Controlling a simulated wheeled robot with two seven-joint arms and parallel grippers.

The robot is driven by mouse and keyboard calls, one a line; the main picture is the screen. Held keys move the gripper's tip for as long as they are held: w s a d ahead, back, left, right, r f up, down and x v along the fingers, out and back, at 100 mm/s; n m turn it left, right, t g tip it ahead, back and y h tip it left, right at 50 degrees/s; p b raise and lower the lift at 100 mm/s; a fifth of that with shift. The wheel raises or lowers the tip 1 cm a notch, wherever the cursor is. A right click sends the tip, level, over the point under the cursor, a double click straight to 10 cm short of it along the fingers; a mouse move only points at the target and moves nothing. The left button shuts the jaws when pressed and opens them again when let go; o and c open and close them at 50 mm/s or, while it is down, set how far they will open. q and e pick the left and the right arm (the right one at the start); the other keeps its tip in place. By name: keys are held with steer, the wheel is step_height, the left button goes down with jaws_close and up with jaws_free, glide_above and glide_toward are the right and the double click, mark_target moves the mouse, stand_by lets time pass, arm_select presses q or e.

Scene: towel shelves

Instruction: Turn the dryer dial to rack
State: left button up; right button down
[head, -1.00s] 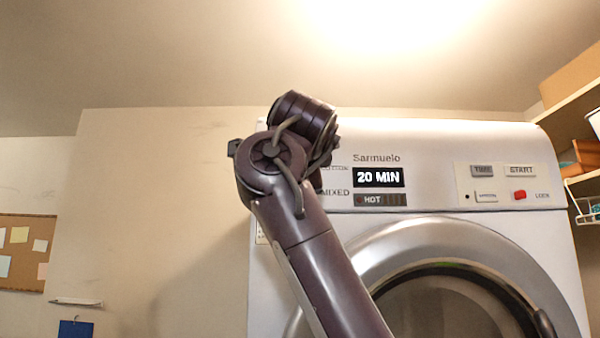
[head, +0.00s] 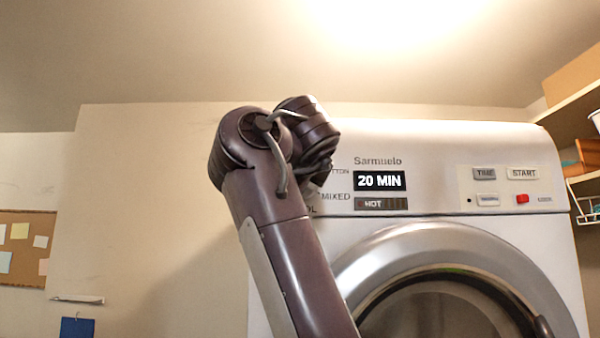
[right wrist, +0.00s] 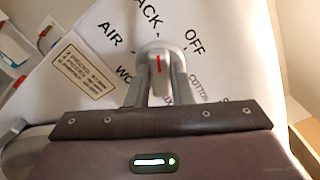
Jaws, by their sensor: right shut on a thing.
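The dryer (head: 440,150) fills the right of the head view, its display reading 20 MIN. My right arm covers its dial there. In the right wrist view the light grey dial (right wrist: 159,55) sits on the white panel among the labels AIR, a cut-off "ACK", OFF and COTTON. Its red mark (right wrist: 159,64) stands nearly upright in the picture, roughly toward the "ACK" label (right wrist: 147,12). My right gripper (right wrist: 157,78) is shut on the dial, one finger on each side. My left gripper is not in view.
A notice sticker (right wrist: 84,74) is beside the dial. TIME and START buttons (head: 522,173) and a red button (head: 522,198) are on the panel's right. The round door (head: 440,250) is below. Shelves (head: 585,185) stand at the right and a pinboard (head: 22,265) hangs at the left.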

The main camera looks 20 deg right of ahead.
stand_by(0.4)
steer(key=c, duration=1.3)
jaws_free()
